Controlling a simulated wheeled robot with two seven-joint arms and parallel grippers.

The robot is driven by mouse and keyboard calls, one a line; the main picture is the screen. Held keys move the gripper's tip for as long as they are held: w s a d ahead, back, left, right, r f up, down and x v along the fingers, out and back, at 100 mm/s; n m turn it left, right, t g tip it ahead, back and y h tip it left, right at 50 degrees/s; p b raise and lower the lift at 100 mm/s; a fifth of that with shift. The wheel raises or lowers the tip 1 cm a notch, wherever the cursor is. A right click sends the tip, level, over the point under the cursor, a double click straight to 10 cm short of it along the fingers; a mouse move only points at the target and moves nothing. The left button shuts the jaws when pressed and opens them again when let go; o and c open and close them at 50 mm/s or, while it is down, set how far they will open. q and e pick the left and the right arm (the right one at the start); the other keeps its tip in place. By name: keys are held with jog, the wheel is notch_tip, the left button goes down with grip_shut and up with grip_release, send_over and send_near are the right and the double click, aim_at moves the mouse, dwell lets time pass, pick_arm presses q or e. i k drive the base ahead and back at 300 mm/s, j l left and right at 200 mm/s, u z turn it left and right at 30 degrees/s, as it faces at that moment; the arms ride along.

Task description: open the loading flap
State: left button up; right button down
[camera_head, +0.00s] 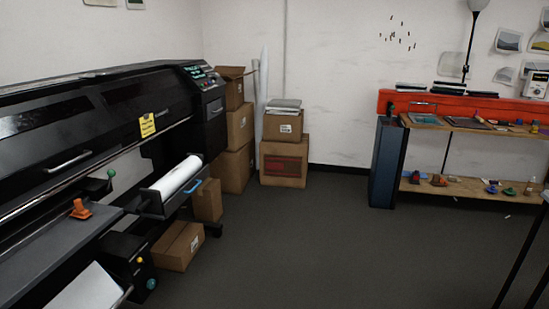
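A large black printer (95,105) fills the left side of the head view. A long dark front panel with a pale bar handle (68,162) runs along it and looks shut; I cannot tell for sure that this is the loading flap. A yellow tag (147,125) hangs near its right end. Below, a pulled-out holder with a blue handle (193,186) carries a white film roll (178,177). A green knob (111,173) and an orange lever (81,209) stand on the lower front. Neither of my grippers is in view.
Cardboard boxes (284,162) are stacked by the back wall, and another box (178,246) lies beside the printer. An orange-topped shelf bench (450,108) stands at the right. The dark floor (300,250) between is clear.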

aim_at(170, 207)
jog(key=i, duration=1.45)
jog(key=i+u, duration=0.15)
jog(key=i, duration=0.45)
jog(key=i+l+u, duration=0.15)
jog(key=i, duration=0.4)
jog(key=i+l+u, duration=0.1)
jog(key=i+l, duration=0.15)
jog(key=i, duration=0.3)
